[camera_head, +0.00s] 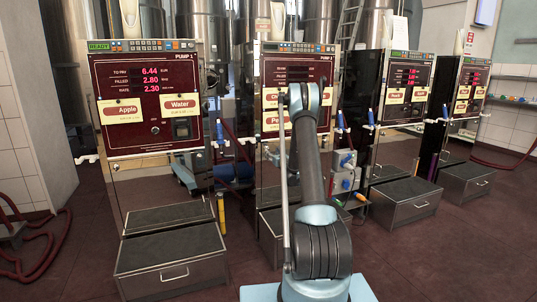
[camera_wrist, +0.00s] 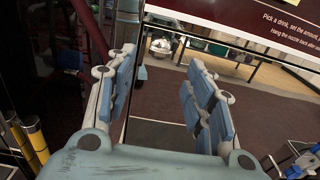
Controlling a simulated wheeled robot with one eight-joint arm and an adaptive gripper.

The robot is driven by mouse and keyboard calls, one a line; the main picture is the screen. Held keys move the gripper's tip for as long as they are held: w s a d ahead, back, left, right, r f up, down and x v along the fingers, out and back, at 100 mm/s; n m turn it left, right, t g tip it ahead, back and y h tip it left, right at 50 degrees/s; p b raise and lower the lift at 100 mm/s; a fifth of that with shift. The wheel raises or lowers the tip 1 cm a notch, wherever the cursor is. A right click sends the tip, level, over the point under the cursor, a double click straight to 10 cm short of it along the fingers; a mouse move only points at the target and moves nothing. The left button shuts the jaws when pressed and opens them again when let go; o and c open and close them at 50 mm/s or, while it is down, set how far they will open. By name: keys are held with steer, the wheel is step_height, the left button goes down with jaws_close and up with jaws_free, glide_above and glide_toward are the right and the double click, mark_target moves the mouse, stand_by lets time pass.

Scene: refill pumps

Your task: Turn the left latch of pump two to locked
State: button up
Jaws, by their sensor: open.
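Pump two (camera_head: 268,75) stands second from the left, with a dark red panel and a mirror-like lower door. My arm hides much of its front. A small white piece (camera_head: 244,140) at its left edge may be the left latch; its position is too small to tell. In the wrist view, my gripper (camera_wrist: 161,92) is open and empty, its two blue-padded fingers wide apart before the glossy pump front (camera_wrist: 225,75). The lower edge of a red panel with white print (camera_wrist: 250,22) crosses the top right. I cannot make out a latch between the fingers. The head view hides my fingers behind the arm.
Pump one (camera_head: 150,95) stands to the left, with a step box (camera_head: 170,270) before it. Two more pumps (camera_head: 402,95) stand to the right. A yellow post (camera_head: 221,213) stands between pumps one and two. A red hose (camera_head: 45,250) lies on the left floor.

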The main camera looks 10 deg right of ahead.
mark_target(268, 149)
steer(key=x, duration=0.6)
steer(key=shift+w+a, duration=0.15)
steer(key=shift+w, duration=0.25)
steer(key=c, duration=1.1)
